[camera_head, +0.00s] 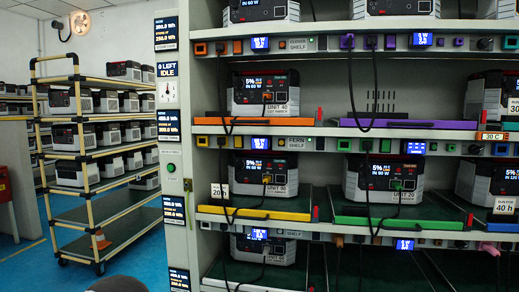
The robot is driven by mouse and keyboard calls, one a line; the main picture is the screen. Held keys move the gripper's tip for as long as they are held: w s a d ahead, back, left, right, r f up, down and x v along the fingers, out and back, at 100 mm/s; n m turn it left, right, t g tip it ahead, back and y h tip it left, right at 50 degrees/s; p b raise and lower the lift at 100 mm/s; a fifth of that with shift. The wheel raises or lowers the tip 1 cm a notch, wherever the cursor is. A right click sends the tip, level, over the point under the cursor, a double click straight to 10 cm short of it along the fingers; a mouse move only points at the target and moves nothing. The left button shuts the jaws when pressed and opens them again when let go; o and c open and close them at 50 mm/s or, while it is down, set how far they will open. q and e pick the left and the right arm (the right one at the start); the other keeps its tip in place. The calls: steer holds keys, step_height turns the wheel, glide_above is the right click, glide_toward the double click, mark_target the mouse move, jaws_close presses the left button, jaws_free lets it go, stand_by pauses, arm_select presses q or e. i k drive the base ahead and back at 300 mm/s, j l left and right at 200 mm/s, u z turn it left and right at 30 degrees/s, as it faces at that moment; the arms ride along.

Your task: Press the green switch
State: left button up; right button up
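A small round green button (171,167) sits on a white plate on the rack's front post, left of the shelves. I cannot tell for sure which green part is the switch, or whether any is pressed. Neither of my grippers is recognisable in view. A dark rounded shape (118,285) shows at the bottom edge, and I cannot tell what it is.
The rack holds several power units (265,92) on coloured trays, such as an orange one (251,116). Black cables hang in front of the shelves. A yellow-framed trolley (90,170) stands at left. Blue floor (25,258) is open beside it.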

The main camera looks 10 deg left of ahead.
mark_target(386, 144)
steer(key=i+l+z, duration=0.15)
steer(key=z, duration=0.35)
steer(key=i+z, duration=0.35)
steer(key=z, duration=0.15)
steer(key=i+z, duration=0.25)
steer(key=z, duration=0.25)
